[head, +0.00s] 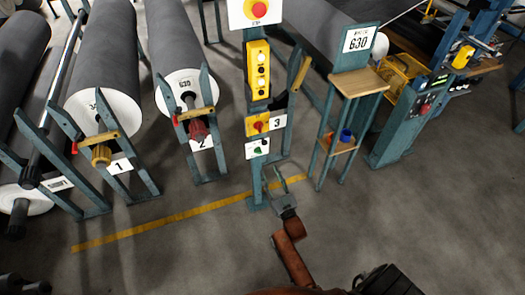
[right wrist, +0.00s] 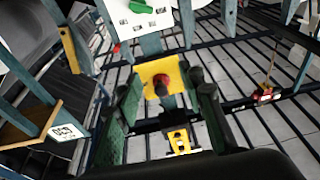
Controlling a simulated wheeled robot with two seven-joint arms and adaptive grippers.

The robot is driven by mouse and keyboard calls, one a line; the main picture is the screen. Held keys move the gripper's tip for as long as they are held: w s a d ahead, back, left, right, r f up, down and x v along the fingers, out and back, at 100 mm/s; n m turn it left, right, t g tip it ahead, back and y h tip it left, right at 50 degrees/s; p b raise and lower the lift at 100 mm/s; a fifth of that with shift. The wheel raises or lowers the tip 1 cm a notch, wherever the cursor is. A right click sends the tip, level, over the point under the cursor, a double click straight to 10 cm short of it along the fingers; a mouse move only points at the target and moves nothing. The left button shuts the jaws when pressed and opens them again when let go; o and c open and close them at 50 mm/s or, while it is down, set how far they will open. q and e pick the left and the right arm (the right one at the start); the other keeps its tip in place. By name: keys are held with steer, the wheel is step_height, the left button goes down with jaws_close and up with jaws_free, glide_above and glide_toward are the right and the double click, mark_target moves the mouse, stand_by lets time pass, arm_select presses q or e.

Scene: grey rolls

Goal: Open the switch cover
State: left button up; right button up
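A teal post carries a yellow plate with a red switch (head: 257,124), beside a "3" sign. Below it is a white box with a green button (head: 257,149). The right wrist view, turned upside down, shows the yellow plate (right wrist: 150,72) and its dark red knob between and beyond the fingers, and the white box with the green part (right wrist: 140,8). I cannot make out a separate cover. My right gripper (head: 274,181) is below the boxes, pointing up at the post. Its fingers (right wrist: 162,82) are apart with nothing held. My left gripper is not in view.
Higher on the post are a yellow button box (head: 258,72) and a red stop button (head: 259,9). A wooden-topped stand (head: 358,81) is to the right. Large grey rolls (head: 184,45) on teal frames stand left. A yellow floor line (head: 180,215) crosses open grey floor.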

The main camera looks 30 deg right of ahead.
steer(key=t+h, duration=0.1)
steer(key=t, duration=0.1)
glide_toward(265, 144)
steer(key=w, duration=0.1)
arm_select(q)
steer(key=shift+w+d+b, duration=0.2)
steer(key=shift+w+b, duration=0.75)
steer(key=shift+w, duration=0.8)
arm_select(e)
steer(key=shift+m, duration=0.3)
steer(key=shift+x, duration=3.7)
steer(key=shift+s+d+r, duration=0.1)
steer(key=shift+r, duration=0.1)
steer(key=shift+g, duration=0.3)
jaws_close()
